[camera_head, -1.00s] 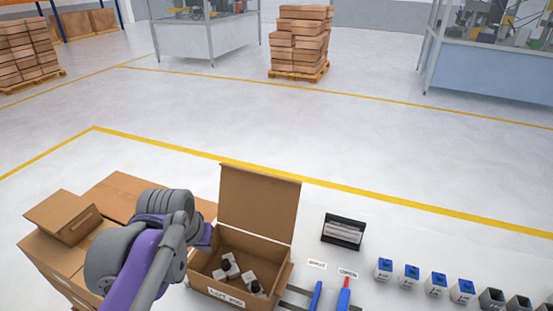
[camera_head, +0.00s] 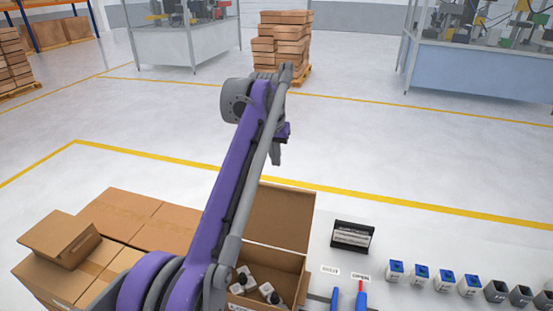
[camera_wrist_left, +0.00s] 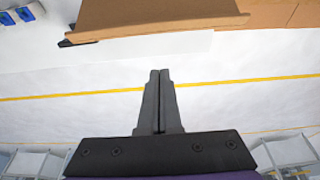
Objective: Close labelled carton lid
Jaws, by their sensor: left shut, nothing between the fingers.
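The open carton (camera_head: 288,268) stands at the bottom centre of the head view, partly hidden behind my left arm. Its lid (camera_head: 288,215) stands upright at the far side. Several small white items with dark tops (camera_head: 268,291) lie inside. My left gripper (camera_head: 276,158) is above and beyond the lid, pointing down, apart from it. In the left wrist view the gripper's fingers (camera_wrist_left: 158,75) are together with nothing between them, and the brown cardboard lid (camera_wrist_left: 160,15) shows at the top. My right gripper is in neither view.
Closed cartons (camera_head: 145,220) stand left of the open one. To the right are a black holder (camera_head: 352,236), blue and red tools (camera_head: 360,298) and a row of small blue-topped containers (camera_head: 433,277).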

